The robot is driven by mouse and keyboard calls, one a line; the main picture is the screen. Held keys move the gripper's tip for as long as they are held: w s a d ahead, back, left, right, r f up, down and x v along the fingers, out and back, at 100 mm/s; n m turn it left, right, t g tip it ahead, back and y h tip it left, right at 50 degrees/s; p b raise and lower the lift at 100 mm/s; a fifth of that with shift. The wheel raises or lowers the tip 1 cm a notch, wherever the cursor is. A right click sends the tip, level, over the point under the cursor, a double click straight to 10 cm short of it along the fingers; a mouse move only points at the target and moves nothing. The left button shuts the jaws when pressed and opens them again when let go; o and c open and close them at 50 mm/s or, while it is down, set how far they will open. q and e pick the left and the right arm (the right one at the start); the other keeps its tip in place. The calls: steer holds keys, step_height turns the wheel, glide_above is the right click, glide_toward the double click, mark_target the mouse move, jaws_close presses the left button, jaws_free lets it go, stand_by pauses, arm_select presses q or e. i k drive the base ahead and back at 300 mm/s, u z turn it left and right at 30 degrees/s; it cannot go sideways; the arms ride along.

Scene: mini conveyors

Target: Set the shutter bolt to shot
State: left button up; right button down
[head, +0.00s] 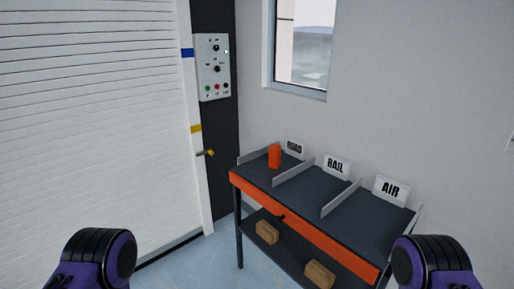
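A small bolt with a brass-coloured knob (210,152) sticks out from the white side rail of the shutter, at the edge of the dark post. It is small in the head view, and I cannot tell whether it is shot or drawn. The white slatted roller shutter (90,120) fills the left of the view and reaches down near the floor. Neither gripper is in view. Only purple and black parts of my two arms show at the bottom left and bottom right, well apart from the bolt.
A control panel (214,68) with knobs and coloured buttons is above the bolt. A dark bench with an orange front edge (300,228) stands to the right, carrying ROAD, RAIL and AIR signs and an orange item (274,156). Brown boxes (267,232) lie on its lower shelf.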

mark_target(209, 151)
steer(key=i, duration=0.9)
steer(key=u, duration=0.7)
